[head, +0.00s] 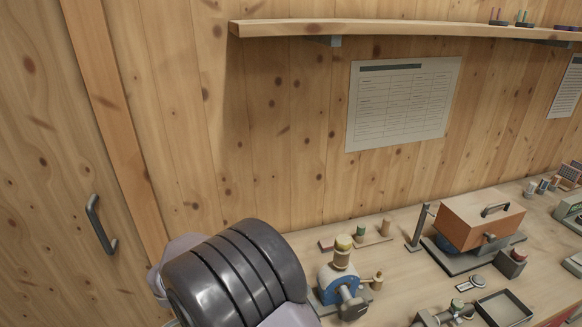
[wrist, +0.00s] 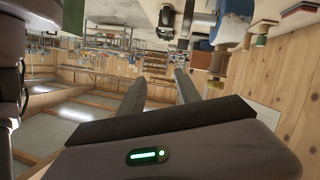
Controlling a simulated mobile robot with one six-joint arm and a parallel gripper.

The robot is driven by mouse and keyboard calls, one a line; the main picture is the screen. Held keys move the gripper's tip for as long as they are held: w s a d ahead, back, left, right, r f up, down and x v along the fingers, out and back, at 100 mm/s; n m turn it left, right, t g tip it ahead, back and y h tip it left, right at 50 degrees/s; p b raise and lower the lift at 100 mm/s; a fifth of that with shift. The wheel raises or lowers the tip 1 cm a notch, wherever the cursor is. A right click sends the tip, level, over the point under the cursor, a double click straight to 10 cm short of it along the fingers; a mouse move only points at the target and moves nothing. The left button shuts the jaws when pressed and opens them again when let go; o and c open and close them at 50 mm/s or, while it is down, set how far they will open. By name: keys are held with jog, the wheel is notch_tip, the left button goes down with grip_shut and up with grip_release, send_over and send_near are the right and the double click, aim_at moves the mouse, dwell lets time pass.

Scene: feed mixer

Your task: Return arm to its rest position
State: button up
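My arm (head: 235,272) shows at the bottom of the head view as a dark, ribbed, rounded link in front of the wooden wall. My gripper is not visible in the head view. In the wrist view my gripper (wrist: 161,76) shows two dark fingers with a clear gap between them. It is open, and nothing is seen between the fingers. The wrist picture appears upside down, with the bench along the top and the ceiling below.
A workbench (head: 400,265) runs along the wall, holding a blue device (head: 338,284), an orange-brown box machine (head: 480,218) and a dark tray (head: 503,308). A shelf (head: 400,29) juts from the wall above a posted sheet (head: 402,103). A door handle (head: 100,224) is at left.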

jog(key=s+d+r+n+g+y+b, duration=0.2)
jog(key=s+d+n+g+y+b, duration=0.1)
jog(key=s+d+y, duration=0.5)
jog(key=s+n+t+y+b, duration=0.5)
jog(key=s+t+y, duration=0.2)
jog(key=y, duration=0.1)
jog(key=shift+f+t+y, duration=0.2)
jog(key=shift+t+y, duration=0.1)
